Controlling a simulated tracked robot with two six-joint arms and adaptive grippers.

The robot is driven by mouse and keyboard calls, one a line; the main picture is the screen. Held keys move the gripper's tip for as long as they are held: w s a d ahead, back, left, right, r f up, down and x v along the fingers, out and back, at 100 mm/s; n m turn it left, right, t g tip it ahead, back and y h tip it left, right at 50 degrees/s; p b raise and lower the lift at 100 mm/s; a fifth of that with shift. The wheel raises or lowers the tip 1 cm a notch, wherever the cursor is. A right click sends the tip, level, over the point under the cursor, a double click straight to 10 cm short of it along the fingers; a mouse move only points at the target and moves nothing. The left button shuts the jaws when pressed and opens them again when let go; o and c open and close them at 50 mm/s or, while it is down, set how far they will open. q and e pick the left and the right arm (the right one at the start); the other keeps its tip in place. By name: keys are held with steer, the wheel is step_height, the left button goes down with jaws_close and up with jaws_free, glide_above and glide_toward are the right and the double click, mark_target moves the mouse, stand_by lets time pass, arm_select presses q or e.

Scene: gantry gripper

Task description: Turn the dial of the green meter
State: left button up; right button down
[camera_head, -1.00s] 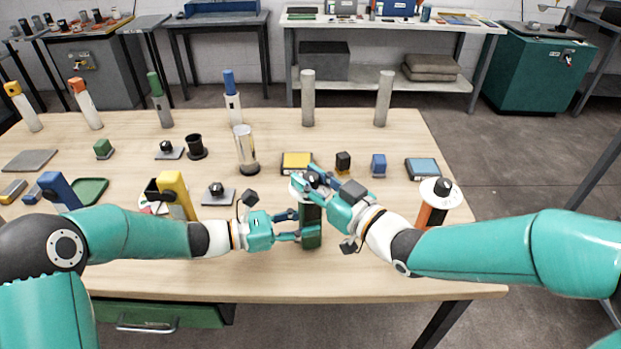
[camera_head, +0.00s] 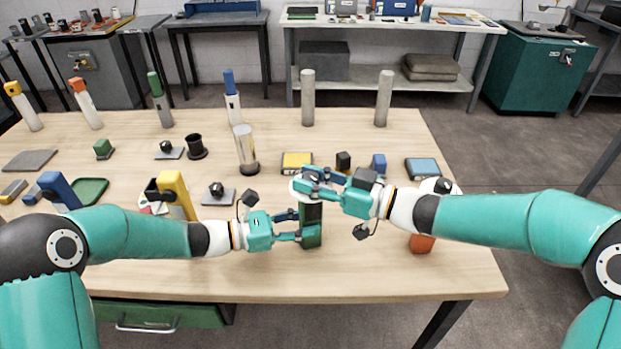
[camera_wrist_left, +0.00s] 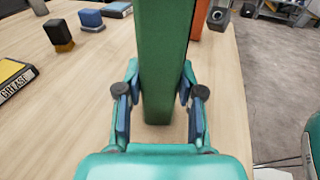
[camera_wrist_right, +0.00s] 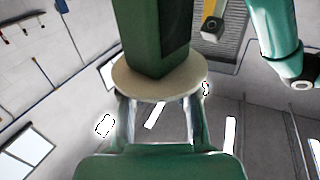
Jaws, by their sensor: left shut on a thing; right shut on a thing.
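The green meter (camera_head: 312,238) stands upright near the table's front, with a pale round dial plate (camera_head: 297,189) on top. My left gripper (camera_head: 303,229) is shut on its green body, one finger on each side; the left wrist view also shows the green body (camera_wrist_left: 163,70) between the fingers. My right gripper (camera_head: 310,182) is shut on the dial at the top, and its fingers hide most of the dial and its knob. In the right wrist view the pale plate (camera_wrist_right: 160,88) shows between the green body and my right fingers.
The orange meter (camera_head: 422,244) stands to the right, partly behind my right arm. A yellow-topped box (camera_head: 297,161), small blocks and a glass cylinder (camera_head: 246,150) stand behind. A yellow-headed thing (camera_head: 174,190) is beside my left forearm. The front right of the table is clear.

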steer(key=c, duration=0.8)
jaws_free()
steer(key=v, duration=1.2)
